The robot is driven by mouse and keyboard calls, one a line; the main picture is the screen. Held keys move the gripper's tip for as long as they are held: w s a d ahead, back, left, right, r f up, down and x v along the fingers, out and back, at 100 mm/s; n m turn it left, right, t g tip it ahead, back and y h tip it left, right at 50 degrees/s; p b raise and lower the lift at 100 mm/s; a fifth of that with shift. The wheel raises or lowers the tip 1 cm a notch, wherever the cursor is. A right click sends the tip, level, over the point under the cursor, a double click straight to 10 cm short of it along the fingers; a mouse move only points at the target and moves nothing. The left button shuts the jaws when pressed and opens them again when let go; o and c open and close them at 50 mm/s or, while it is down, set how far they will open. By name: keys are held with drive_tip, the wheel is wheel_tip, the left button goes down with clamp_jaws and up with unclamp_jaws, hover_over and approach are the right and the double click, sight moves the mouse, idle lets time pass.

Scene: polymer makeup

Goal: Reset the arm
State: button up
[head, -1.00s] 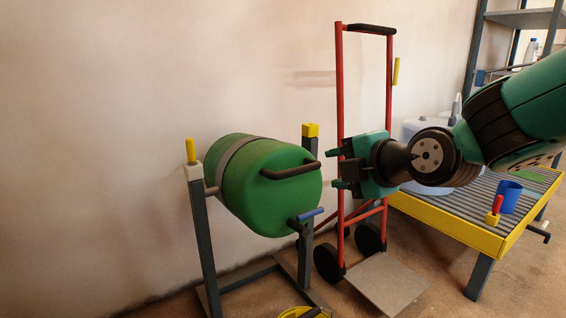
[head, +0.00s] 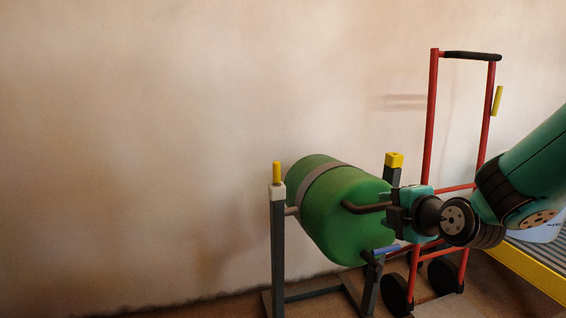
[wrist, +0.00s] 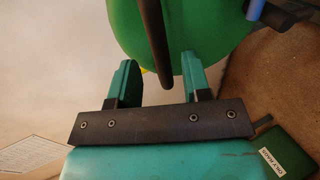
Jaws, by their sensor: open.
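My gripper (head: 391,208) is in the head view at the end of my green and black arm, its fingers pointing left at the green drum (head: 338,215). The drum lies on its side in a dark stand. In the wrist view my gripper (wrist: 158,72) is open, with two teal fingers apart. The dark bar handle (wrist: 152,40) of the drum shows between the fingers in that picture. I cannot tell whether the fingers touch it. In the head view the right end of the handle (head: 366,208) meets the gripper's outline.
A red hand truck (head: 431,120) stands behind my gripper. A yellow-edged table (head: 530,268) is at the lower right. Yellow-topped posts (head: 393,160) flank the drum. In the wrist view a green box (wrist: 288,153) is at the lower right. The wall at the left is bare.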

drive_tip(key=shift+x, duration=1.15)
